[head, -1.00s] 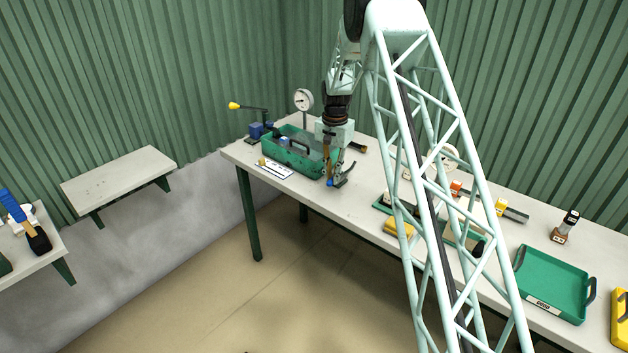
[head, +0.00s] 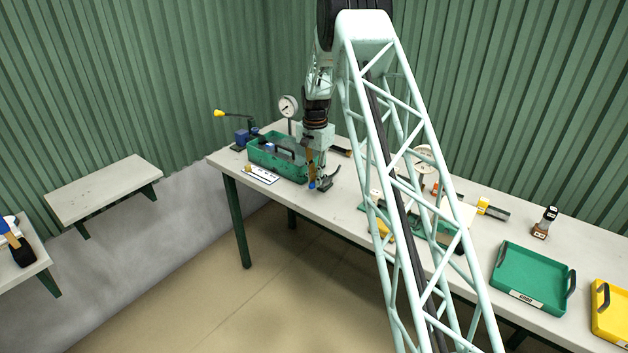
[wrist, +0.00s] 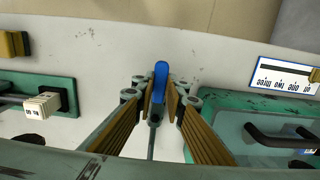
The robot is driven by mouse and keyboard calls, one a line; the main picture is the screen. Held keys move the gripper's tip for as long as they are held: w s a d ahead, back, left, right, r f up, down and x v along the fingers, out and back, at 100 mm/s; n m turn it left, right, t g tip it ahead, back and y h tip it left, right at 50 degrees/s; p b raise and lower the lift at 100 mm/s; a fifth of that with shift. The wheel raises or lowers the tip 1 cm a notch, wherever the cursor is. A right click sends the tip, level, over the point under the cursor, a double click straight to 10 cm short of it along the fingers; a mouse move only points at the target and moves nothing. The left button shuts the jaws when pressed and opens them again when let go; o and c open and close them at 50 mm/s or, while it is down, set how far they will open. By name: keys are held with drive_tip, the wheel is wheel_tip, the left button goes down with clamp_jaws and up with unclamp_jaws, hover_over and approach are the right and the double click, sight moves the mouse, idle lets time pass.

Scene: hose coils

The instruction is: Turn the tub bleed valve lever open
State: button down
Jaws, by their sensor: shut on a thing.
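The green tub (head: 262,165) stands at the left end of the long table. It also shows at the right of the wrist view (wrist: 235,130). A lever with a blue handle (wrist: 160,80) stands beside the tub, on a thin grey stem. Its blue end also shows low in the head view (head: 312,185). My gripper (wrist: 160,103) points down over this lever and is shut on it, with tan pads on both sides of the handle. The gripper also shows beside the tub's right end in the head view (head: 317,174). The lever's base is mostly hidden.
A pressure gauge (head: 288,106) stands behind the tub. A yellow-knobbed lever (head: 219,113) rises at the left. A label card (wrist: 285,77) lies before the tub. Green (head: 532,275) and yellow (head: 610,310) trays stand at the right.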

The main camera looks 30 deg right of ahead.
drive_tip(key=c, duration=2.6)
unclamp_jaws()
drive_tip(key=shift+w, duration=0.1)
drive_tip(key=shift+r, duration=0.1)
wheel_tip(320, 180, up, 12)
